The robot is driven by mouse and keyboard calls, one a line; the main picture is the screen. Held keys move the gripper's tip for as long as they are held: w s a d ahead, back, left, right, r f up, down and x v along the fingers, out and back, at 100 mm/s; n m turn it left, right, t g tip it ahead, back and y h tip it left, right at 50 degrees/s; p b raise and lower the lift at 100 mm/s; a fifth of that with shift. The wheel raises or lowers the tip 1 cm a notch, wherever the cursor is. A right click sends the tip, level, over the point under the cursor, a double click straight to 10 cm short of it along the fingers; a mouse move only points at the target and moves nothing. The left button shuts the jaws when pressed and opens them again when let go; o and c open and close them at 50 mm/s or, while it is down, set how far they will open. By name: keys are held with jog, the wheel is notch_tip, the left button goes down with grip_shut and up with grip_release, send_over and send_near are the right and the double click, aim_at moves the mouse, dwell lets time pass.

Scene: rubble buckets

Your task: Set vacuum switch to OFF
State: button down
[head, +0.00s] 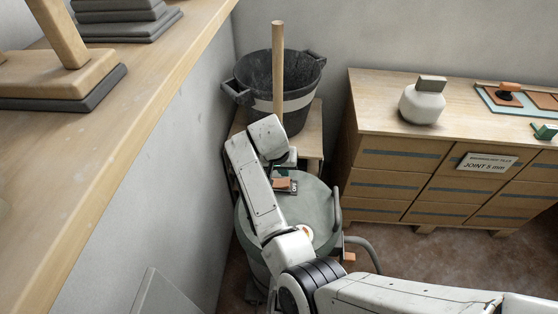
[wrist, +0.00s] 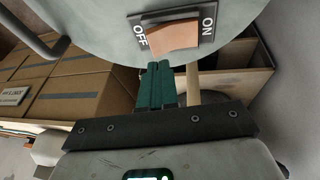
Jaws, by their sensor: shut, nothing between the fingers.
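The vacuum (head: 312,205) is a grey-green drum with a rounded lid and a side handle, standing on the floor below my arm. Its switch (head: 282,184) is an orange rocker on a dark plate, and it also shows at the top of the wrist view (wrist: 173,36). There, OFF is printed on the left of the rocker and ON on the right. I cannot tell which side is pressed. My gripper (wrist: 159,66) has its green fingers shut and empty, with the tips close to the rocker's lower edge. Whether they touch is unclear. In the head view my arm partly hides the lid.
A black bucket (head: 254,77) with a wooden handle sticking up stands on a small wooden stand behind the vacuum. A wall and wooden shelf (head: 150,85) bound the left.

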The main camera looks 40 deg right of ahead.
aim_at(290, 180)
jog(key=shift+s+d+f, duration=0.15)
jog(key=shift+f, duration=0.3)
jog(key=shift+s+d+f, duration=0.1)
jog(key=shift+s+f, duration=0.05)
jog(key=shift+f, duration=0.25)
jog(key=shift+s+d+p, duration=0.1)
jog(key=shift+d+p, duration=0.05)
jog(key=shift+p, duration=0.25)
jog(key=shift+s+d+f+t+y+p, duration=0.1)
jog(key=shift+s+d+t+y+p, duration=0.15)
jog(key=shift+t+y+p, duration=0.5)
jog(key=shift+s+d+f+t+y+p, duration=0.15)
jog(key=shift+s+t+y+p, duration=0.1)
jog(key=shift+p, duration=0.4)
jog(key=shift+s+d+f+p, duration=0.25)
jog(key=shift+d+f+p, duration=0.05)
jog(key=shift+f+p, duration=0.15)
jog(key=shift+f, duration=0.1)
